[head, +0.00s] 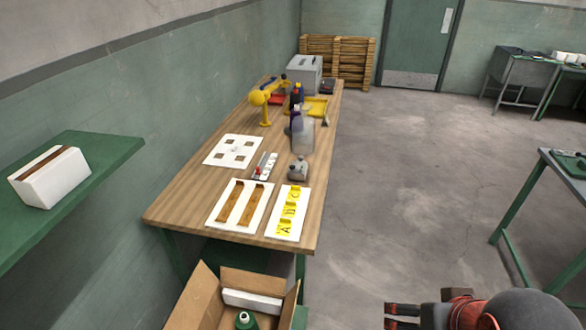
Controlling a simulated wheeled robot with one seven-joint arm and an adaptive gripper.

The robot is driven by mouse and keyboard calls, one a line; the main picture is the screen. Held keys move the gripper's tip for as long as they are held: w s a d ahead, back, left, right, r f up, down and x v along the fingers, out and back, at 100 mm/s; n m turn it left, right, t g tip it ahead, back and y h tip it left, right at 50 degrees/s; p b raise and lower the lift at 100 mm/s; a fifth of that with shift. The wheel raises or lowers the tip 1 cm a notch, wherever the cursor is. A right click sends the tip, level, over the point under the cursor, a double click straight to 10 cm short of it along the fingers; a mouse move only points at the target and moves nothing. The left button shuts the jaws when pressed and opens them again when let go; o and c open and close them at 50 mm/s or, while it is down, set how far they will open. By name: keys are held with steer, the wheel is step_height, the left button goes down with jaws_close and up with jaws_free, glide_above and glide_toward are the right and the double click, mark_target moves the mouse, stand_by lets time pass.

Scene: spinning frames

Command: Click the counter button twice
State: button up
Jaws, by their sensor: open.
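A small grey device (298,170), which looks like the tally counter, stands on the wooden table (180,205) near its right edge, behind the yellow lettered board. Its button is too small to make out clearly. My gripper (390,316) shows only in part at the bottom edge of the head view, right of centre. It is open and points left, over the floor. It is well apart from the counter and nearer to the camera.
Near the counter are a lettered board (287,212), a board with brown strips (240,206), a switch strip (264,166) and bottles (302,132). A yellow lamp (260,97) stands farther back. An open cardboard box (195,300) sits before the table. Floor right of the table is clear.

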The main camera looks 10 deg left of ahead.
steer(key=c, duration=0.3)
